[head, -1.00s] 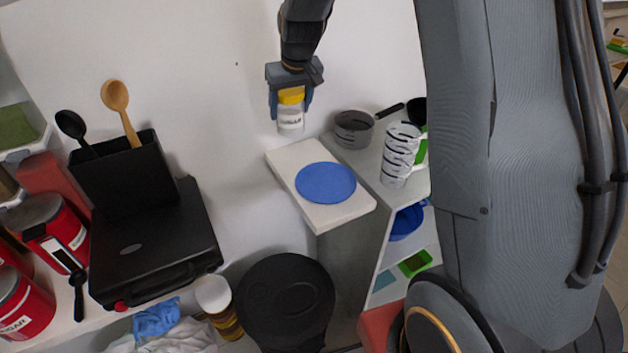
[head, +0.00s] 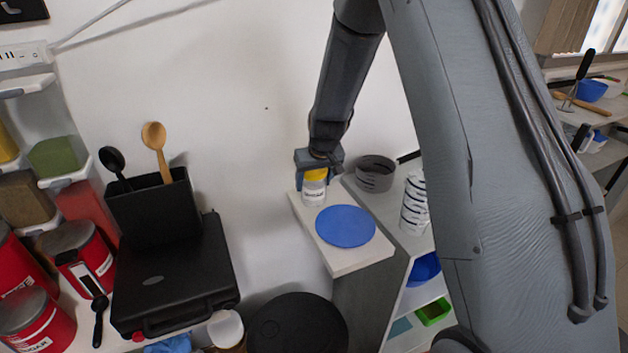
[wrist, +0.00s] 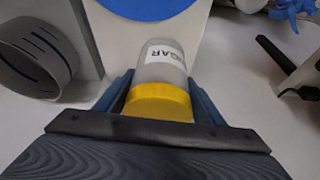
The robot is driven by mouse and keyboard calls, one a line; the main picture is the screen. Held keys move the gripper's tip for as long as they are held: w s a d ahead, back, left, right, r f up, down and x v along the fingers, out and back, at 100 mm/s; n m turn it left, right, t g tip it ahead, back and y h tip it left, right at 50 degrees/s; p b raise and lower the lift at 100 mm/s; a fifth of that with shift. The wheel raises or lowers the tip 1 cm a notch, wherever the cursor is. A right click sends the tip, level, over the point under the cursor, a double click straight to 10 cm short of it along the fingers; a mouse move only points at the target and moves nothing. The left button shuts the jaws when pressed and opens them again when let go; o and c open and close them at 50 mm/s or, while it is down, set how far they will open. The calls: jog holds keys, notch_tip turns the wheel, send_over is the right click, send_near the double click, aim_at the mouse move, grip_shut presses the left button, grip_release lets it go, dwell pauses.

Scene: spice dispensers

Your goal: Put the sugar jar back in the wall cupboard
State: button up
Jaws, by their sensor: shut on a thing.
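The sugar jar (head: 314,191) is a small white jar with a yellow lid and a label; "GAR" can be read on it in the wrist view (wrist: 163,62). My gripper (head: 318,175) is shut on the jar, with its fingers on either side of the yellow lid. The jar is upright at the back left end of the white board, behind the blue disc. I cannot tell whether its base touches the board. In the wrist view my gripper (wrist: 160,98) holds the jar lid-side toward the camera. No wall cupboard can be clearly made out in view.
The white board (head: 348,261) bears a blue disc (head: 345,226). A grey slotted pot (head: 375,174) and a striped cup (head: 414,205) stand just right. A black case (head: 174,279) and utensil holder (head: 151,215) stand left. A black round lid (head: 297,326) lies below.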

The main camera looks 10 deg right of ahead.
jog(key=shift+w+f, duration=0.1)
jog(key=shift+f, duration=0.1)
jog(key=o, duration=1.5)
jog(key=shift+o, duration=0.2)
